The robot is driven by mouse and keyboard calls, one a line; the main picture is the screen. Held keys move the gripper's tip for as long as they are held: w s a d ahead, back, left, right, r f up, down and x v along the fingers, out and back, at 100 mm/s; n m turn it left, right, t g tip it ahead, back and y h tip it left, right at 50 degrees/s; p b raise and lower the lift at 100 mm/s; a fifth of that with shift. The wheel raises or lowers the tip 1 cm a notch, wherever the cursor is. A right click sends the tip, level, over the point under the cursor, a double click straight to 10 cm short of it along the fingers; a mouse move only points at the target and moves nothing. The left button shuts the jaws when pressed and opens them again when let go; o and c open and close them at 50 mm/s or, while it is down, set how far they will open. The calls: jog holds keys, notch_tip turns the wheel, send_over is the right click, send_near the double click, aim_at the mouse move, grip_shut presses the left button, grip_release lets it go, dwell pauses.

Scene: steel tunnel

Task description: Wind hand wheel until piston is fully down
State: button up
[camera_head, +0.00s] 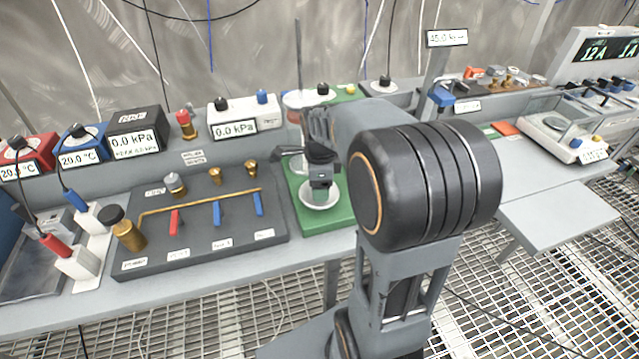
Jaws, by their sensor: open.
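My gripper (320,180) is open and points down over the green base (343,222) at the bench's middle. A pale round dish or disc (322,204) sits on this base directly below the gripper; I cannot tell whether they touch. Behind the gripper, a round grey disc (300,98) with a thin upright rod (299,50) shows, partly hidden by my arm. I cannot tell for certain which of these round parts is the hand wheel. The piston cannot be made out; my arm and gripper hide much of the device.
Left of the gripper lies a dark valve board (200,237) with a brass pipe (200,201) and red and blue levers. Gauge boxes (233,119) reading 0.0 kPa stand behind it. A post holds a sign (446,38). A balance (560,130) stands right, beside a bare grey shelf (560,213).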

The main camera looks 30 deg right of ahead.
jog(key=c, duration=0.9)
jog(key=shift+c, duration=0.2)
